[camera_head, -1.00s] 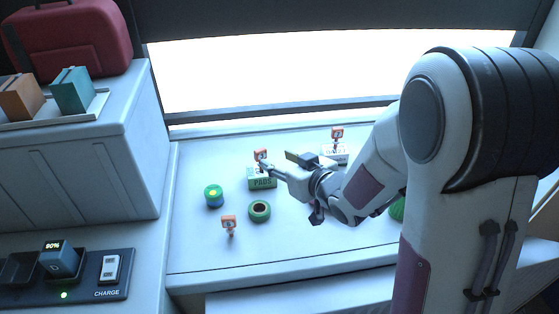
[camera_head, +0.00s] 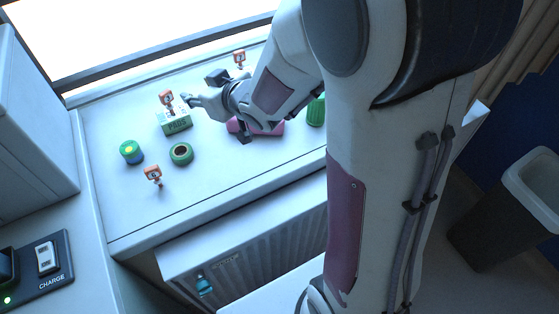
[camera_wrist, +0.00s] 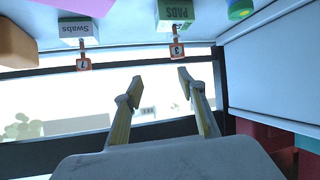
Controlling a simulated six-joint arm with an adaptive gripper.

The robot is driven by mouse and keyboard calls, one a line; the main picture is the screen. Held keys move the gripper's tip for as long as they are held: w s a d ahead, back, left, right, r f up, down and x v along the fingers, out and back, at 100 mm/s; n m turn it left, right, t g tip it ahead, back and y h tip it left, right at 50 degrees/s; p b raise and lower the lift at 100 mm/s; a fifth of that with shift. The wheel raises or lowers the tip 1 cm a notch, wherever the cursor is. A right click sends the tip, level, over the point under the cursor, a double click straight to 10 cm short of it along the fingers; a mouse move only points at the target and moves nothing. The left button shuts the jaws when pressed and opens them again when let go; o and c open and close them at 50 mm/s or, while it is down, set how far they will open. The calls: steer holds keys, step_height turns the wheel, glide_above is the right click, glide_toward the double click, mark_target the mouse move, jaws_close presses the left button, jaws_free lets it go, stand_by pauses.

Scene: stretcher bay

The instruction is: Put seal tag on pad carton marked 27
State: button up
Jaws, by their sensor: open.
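A green and white PADS carton (camera_head: 175,122) stands on the counter. An orange-headed tag (camera_head: 166,98) is upright at its top. In the wrist view, upside down, this tag (camera_wrist: 176,50) meets the edge of the PADS carton (camera_wrist: 176,13); whether it is fixed there I cannot tell. No 27 is legible. My gripper (camera_head: 200,90) is open and empty, just right of the tag. Both fingers show apart in the wrist view (camera_wrist: 160,80), clear of the tag. Another orange tag (camera_head: 153,174) stands alone on the counter's near left.
A white Swabs carton (camera_wrist: 79,30) has its own orange tag (camera_wrist: 84,64). A green and blue round item (camera_head: 131,152) and a green ring (camera_head: 181,154) stand near the PADS carton. A green ribbed item (camera_head: 317,111) is right. The counter's front left is clear.

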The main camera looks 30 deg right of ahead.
steer(key=s+d+r+m+g+h, duration=0.1)
steer(key=s+d+r+h, duration=0.15)
steer(key=s, duration=0.45)
steer(key=s+d+r+m+g+h, duration=0.2)
steer(key=s+d+r, duration=0.15)
steer(key=s, duration=0.25)
steer(key=s+a+g+y, duration=0.1)
steer(key=s+a+g, duration=0.1)
steer(key=s, duration=1.6)
steer(key=shift+s+a+r+m+g, duration=0.15)
steer(key=shift+m+g, duration=0.25)
steer(key=shift+g, duration=0.3)
